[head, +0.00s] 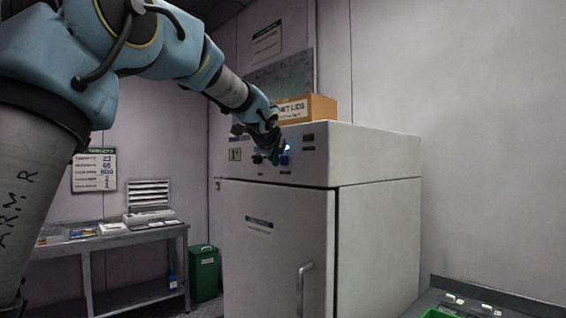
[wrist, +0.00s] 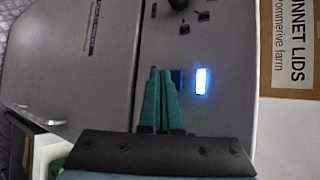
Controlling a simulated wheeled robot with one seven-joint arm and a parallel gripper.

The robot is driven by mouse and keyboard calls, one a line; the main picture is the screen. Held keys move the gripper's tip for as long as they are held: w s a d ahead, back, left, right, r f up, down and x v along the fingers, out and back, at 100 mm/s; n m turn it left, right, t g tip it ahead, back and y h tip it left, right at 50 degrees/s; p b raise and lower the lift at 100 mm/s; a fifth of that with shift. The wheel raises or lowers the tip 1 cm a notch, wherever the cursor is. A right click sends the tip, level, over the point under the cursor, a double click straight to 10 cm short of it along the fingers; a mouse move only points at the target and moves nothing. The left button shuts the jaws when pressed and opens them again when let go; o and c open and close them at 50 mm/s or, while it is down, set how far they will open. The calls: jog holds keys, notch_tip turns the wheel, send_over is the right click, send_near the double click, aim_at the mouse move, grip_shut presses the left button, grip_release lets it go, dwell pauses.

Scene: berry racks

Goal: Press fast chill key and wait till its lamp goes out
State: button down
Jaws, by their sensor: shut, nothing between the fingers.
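The fast chill key looks to be the small blue key (head: 284,160) on the front panel of the white chiller cabinet (head: 275,225). In the wrist view the blue key (wrist: 177,77) is partly hidden behind my fingertips. Its lamp (wrist: 202,81) glows bright blue-white beside it, and the lit lamp also shows in the head view (head: 287,147). My gripper (wrist: 160,70) is shut and empty, its green fingers together with the tips at the key. I cannot tell whether they touch it. In the head view my gripper (head: 273,156) is in front of the panel.
A cardboard box of lids (head: 312,107) sits on top of the cabinet. A dark knob (wrist: 178,4) is on the panel. A grey bench (head: 130,238) and a green bin (head: 204,272) stand at left. A green crate (head: 438,313) shows at lower right.

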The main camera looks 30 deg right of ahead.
jog(key=shift+a, duration=0.1)
jog(key=shift+s+a+p, duration=0.25)
jog(key=shift+a, duration=1)
jog(key=shift+s+a+p, duration=0.2)
jog(key=shift+s+a, duration=0.05)
jog(key=shift+a, duration=0.95)
